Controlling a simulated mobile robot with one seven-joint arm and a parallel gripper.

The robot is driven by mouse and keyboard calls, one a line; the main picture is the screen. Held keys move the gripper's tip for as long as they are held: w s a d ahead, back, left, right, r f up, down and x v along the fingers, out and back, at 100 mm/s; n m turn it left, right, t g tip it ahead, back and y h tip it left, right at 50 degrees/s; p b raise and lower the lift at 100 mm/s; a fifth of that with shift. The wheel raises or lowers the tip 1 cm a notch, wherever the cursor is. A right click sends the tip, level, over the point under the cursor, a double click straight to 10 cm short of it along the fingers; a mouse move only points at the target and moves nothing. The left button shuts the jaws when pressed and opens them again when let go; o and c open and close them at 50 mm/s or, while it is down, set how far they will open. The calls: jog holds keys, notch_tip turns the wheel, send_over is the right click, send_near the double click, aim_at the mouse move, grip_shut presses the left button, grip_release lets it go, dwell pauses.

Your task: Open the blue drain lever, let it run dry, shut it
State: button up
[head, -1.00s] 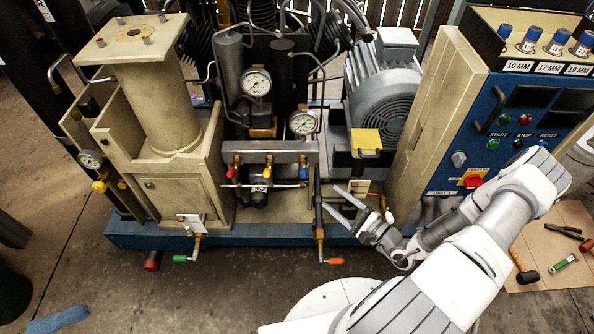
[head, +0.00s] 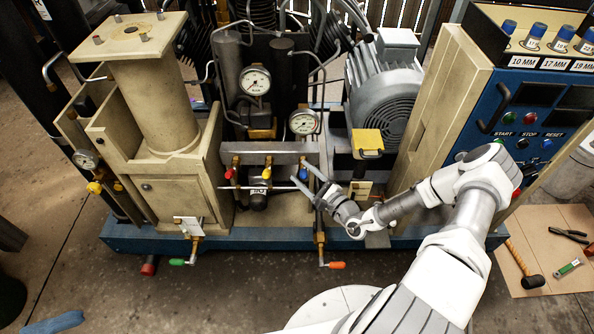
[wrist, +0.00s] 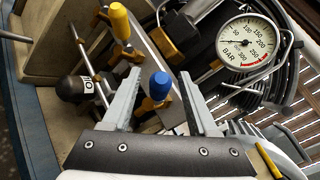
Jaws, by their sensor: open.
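The blue drain lever (head: 303,174) is the right one of three coloured levers on the manifold under the gauges. In the wrist view the blue lever (wrist: 159,85) stands with its rounded blue cap between my finger lines. My gripper (head: 300,171) is open and empty at the manifold's right end. In the wrist view my gripper (wrist: 160,74) has one finger on each side of the blue lever, with gaps on both sides. I cannot tell whether the fingertips are level with it or above it. The lever's lower end is partly hidden.
A yellow lever (head: 267,171) and a red lever (head: 232,173) stand left of the blue one. A pressure gauge (wrist: 248,42) and pipes are close by. Green (head: 177,262) and orange (head: 336,265) handles hang low at the front. A control panel (head: 535,110) stands at right.

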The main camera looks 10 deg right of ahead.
jog(key=shift+x, duration=1.5)
jog(key=shift+c, duration=0.2)
grip_shut()
